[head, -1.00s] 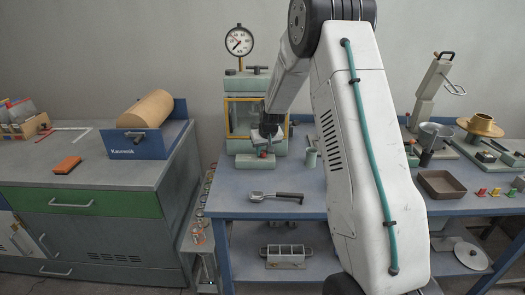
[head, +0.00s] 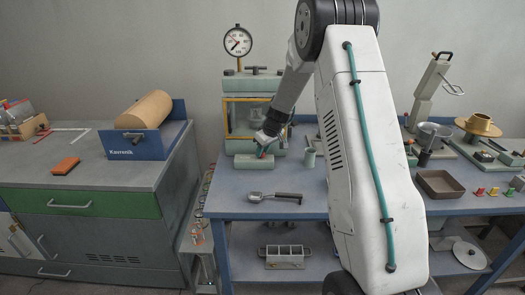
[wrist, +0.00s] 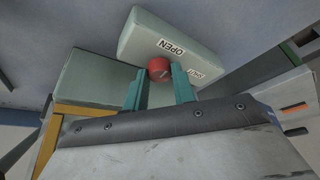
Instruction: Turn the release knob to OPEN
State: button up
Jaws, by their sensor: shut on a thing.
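The release knob (wrist: 160,69) is a small red round knob on a pale green block (wrist: 205,30). The block carries the labels OPEN (wrist: 171,47) and SHUT (wrist: 202,73). My gripper (wrist: 159,74) has its two teal fingers on either side of the knob and is shut on it. A pale line shows on the knob's face, but which label it points to is not clear. In the head view my gripper (head: 262,150) sits low over the block (head: 252,164), in front of the press; it hides much of the knob there.
The pale green press with a yellow-framed window (head: 243,118) and a dial gauge (head: 238,42) stands right behind. A dark-handled tool (head: 275,197) lies in front on the blue bench (head: 230,205).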

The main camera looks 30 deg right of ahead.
jog(key=o, duration=1)
jog(key=v, duration=0.7)
jog(key=shift+r, duration=0.35)
jog(key=shift+s, duration=0.15)
